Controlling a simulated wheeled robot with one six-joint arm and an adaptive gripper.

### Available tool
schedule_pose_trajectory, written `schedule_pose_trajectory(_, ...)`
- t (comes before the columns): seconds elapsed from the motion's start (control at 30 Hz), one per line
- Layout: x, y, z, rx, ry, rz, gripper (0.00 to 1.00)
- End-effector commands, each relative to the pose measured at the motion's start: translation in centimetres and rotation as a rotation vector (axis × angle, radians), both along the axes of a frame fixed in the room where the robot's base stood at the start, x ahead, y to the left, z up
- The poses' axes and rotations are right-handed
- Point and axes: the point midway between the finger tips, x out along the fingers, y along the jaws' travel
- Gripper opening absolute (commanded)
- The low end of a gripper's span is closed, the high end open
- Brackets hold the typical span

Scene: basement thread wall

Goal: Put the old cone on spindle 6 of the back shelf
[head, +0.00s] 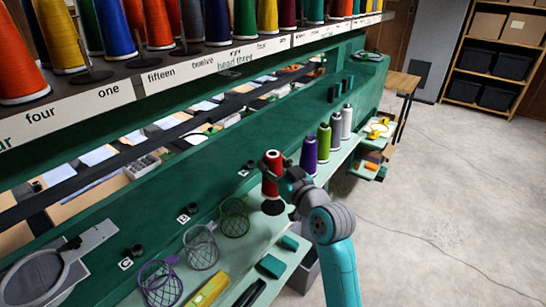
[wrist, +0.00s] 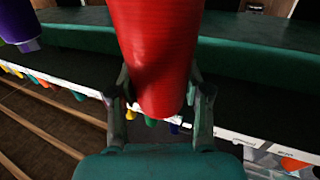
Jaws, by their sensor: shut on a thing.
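My gripper (head: 284,176) is shut on a red cone (head: 270,186), held roughly upright in front of the green machine rail. In the wrist view, the red cone (wrist: 155,45) fills the space between my two fingers (wrist: 160,105). A dark disc (head: 272,207) shows directly below the cone; I cannot tell whether it is the cone's base or a separate thing. I cannot tell from its look whether this is the old cone. The upper shelf (head: 215,60) carries colored cones above word labels. I cannot make out which spindle is number 6.
Purple (head: 309,155), green (head: 323,142) and grey cones stand on the lower ledge right of my gripper. Three wire baskets (head: 201,248), a yellow object (head: 208,290) and a hoop (head: 38,277) lie to the left. The floor (head: 440,210) at right is clear.

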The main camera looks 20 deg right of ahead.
Motion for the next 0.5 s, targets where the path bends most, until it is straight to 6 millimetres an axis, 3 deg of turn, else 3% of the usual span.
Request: schedule_pose_trajectory(0.5,0.0,0.0,-4.0,0.001,0.0,0.0,0.08)
